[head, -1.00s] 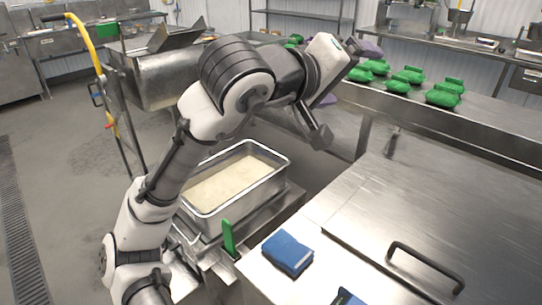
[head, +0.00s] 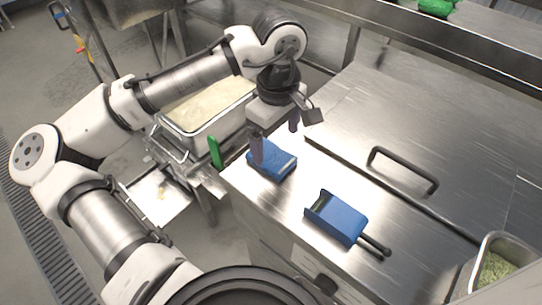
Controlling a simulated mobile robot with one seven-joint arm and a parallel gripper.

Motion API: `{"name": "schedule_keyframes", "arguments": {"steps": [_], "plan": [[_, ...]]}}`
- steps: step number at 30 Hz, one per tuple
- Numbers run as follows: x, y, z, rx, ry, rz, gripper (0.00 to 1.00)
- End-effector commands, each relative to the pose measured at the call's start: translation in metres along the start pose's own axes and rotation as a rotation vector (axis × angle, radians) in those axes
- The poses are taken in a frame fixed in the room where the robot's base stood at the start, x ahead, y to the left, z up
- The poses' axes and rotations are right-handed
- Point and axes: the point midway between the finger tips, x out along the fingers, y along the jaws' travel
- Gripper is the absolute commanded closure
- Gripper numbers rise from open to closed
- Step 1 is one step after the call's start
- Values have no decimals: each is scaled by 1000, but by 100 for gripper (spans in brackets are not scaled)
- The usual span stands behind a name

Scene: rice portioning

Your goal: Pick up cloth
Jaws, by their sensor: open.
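The cloth (head: 280,168) is a blue folded block lying on the steel counter near its left front edge. My gripper (head: 275,142) points down over it. Its fingers are apart, with the near finger in front of the cloth's upper left part and the far one beyond its back edge. I cannot tell whether a finger touches the cloth. Part of the cloth is hidden behind the near finger.
A blue scoop (head: 338,217) with a black handle lies right of the cloth. A raised black handle (head: 402,168) stands on the counter lid. A green upright handle (head: 215,152) and a rice tub (head: 212,106) are left. A pan (head: 499,243) is at lower right.

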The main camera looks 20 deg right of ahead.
Motion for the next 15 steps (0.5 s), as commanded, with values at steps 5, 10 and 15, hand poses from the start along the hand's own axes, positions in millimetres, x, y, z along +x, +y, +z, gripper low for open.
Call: {"name": "schedule_keyframes", "arguments": {"steps": [5, 10, 15], "plan": [[11, -1, -1, 1, 0, 1, 11], [36, -3, -3, 0, -1, 0, 11], [55, -2, -3, 1, -1, 1, 11]]}}
